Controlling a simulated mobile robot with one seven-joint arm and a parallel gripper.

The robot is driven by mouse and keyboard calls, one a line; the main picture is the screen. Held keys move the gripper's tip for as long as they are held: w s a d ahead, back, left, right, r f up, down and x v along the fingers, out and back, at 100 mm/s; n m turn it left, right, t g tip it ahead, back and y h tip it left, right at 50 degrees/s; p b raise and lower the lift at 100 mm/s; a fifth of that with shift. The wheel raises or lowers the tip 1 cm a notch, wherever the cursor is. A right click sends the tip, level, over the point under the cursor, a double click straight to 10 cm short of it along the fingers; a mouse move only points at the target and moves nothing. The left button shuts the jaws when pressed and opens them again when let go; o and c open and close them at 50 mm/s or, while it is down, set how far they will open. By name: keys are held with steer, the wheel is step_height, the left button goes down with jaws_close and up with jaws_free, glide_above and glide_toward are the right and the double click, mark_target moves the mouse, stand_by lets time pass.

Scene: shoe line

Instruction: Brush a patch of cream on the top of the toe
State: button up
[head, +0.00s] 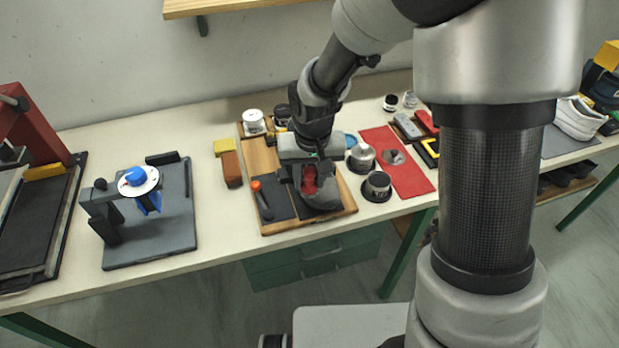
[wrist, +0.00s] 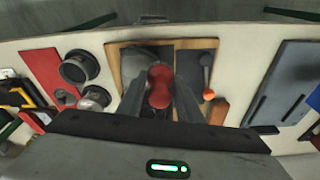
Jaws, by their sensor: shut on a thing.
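My gripper (head: 309,187) is low over the wooden board, and its fingers (wrist: 160,88) are shut on a red, waisted handle (wrist: 160,75). The handle also shows in the head view (head: 309,178). Its lower end is hidden, so I cannot tell whether it is a brush or whether it touches the dark pad. A white shoe (head: 579,119) stands at the far right of the bench in the head view. A blue piece with a white disc (head: 139,181) sits on a stand at the left. I cannot make out any cream patch.
The wooden board (head: 307,226) also bears an orange-tipped tool (head: 261,199), which lies left of my gripper. Round tins (head: 377,187) stand close to its right, before a red mat (head: 409,178). Brown and yellow blocks (head: 231,170) lie left.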

steer(key=shift+w+f+b, duration=0.25)
steer(key=shift+f+b, duration=0.2)
steer(key=shift+f, duration=0.15)
